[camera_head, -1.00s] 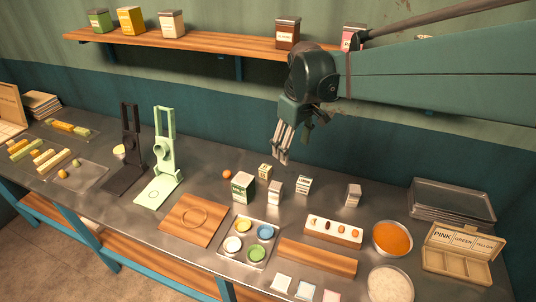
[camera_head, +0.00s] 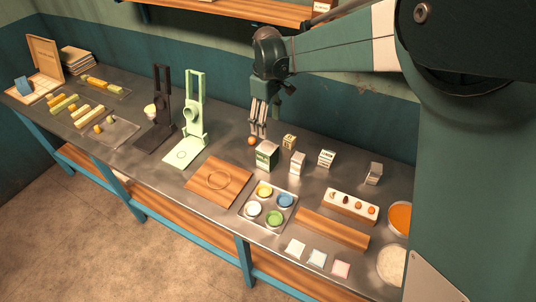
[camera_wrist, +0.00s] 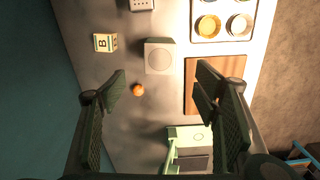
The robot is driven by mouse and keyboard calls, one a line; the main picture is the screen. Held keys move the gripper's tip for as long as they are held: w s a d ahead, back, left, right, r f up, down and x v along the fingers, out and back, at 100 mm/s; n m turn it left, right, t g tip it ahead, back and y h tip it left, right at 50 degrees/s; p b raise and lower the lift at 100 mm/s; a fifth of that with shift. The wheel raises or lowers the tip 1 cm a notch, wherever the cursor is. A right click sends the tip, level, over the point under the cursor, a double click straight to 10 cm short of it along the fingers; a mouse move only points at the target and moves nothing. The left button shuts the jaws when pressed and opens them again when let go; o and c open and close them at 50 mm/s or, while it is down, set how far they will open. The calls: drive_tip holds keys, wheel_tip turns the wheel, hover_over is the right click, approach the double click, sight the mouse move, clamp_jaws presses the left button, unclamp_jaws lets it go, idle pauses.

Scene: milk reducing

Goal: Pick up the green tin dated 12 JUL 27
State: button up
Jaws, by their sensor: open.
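No green tin with a readable date shows now. The shelf where a green-sided tin stood a second ago is mostly cut off at the top of the head view. A green-and-white box (camera_head: 265,155) stands on the metal counter; I cannot read any date on it. My gripper (camera_head: 258,130) hangs above the counter, over the back of it near an orange ball (camera_head: 252,141), pointing down. In the wrist view my gripper (camera_wrist: 160,88) is open with its fingers wide apart and nothing between them. The orange ball (camera_wrist: 138,89) and a pale box top (camera_wrist: 159,56) lie below.
A pale green stand (camera_head: 192,125) and a dark stand (camera_head: 160,115) rise left of my gripper. Small boxes (camera_head: 298,163), a wooden board (camera_head: 218,184) and a tray of coloured cups (camera_head: 268,222) fill the counter. A wooden shelf (camera_head: 240,10) runs above.

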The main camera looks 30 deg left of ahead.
sight(268, 147)
wheel_tip(268, 147, down, 12)
drive_tip(key=shift+d+r, duration=0.15)
idle(0.3)
drive_tip(key=shift+f, duration=1.3)
drive_tip(key=shift+f, duration=0.1)
drive_tip(key=shift+a+f, duration=0.15)
drive_tip(key=shift+f, duration=1.1)
drive_tip(key=shift+a+f, duration=0.1)
drive_tip(key=shift+f, duration=1.15)
